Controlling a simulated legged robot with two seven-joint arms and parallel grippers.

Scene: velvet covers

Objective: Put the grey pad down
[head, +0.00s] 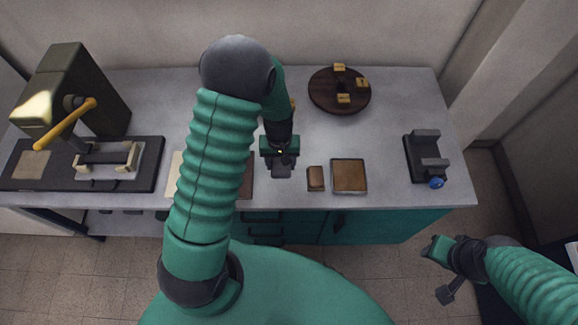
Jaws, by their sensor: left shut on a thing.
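My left gripper (280,158) is over the middle of the table, close to its front part. It is shut on a small dark grey pad (281,171), which shows just below the fingers. I cannot tell whether the pad touches the tabletop. My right gripper (440,252) is off the table at the lower right, beyond the front edge. Its fingers are too unclear to tell whether they are open.
A small brown block (316,179) and a square brown tray (349,177) lie right of the pad. A round dark board (340,103) with yellow-topped pieces stands behind. A press (80,105) is left, a dark clamp-like device (424,158) right. My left arm hides part of a flat cream-and-brown item (246,182).

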